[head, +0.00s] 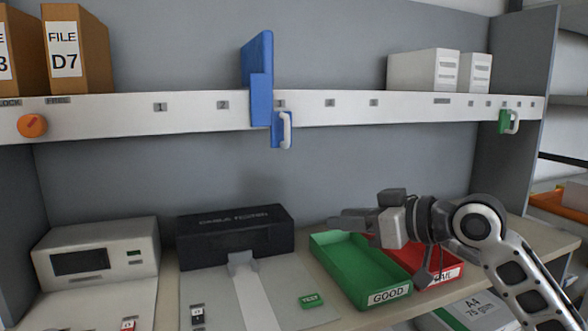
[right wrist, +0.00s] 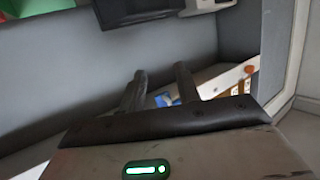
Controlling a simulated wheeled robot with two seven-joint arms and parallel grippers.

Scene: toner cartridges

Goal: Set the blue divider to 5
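The blue divider (head: 258,85) stands upright on the white shelf rail, with its blue bracket and pale handle (head: 285,130) hanging over the front edge beside the mark that looks like 3. The mark that looks like 5 (head: 374,102) is further right on the rail, with 4 (head: 330,102) between. My right gripper (head: 335,222) is below the shelf, above the green tray's left side, pointing left and apart from the divider. In the right wrist view its two fingers (right wrist: 160,88) are spread and empty, with a small blue patch behind them. My left gripper is not in view.
A green GOOD tray (head: 388,293) and a red tray (head: 455,272) lie under my right arm. White boxes (head: 425,70) stand on the shelf at right. A green handle (head: 510,121) hangs at the rail's right end.

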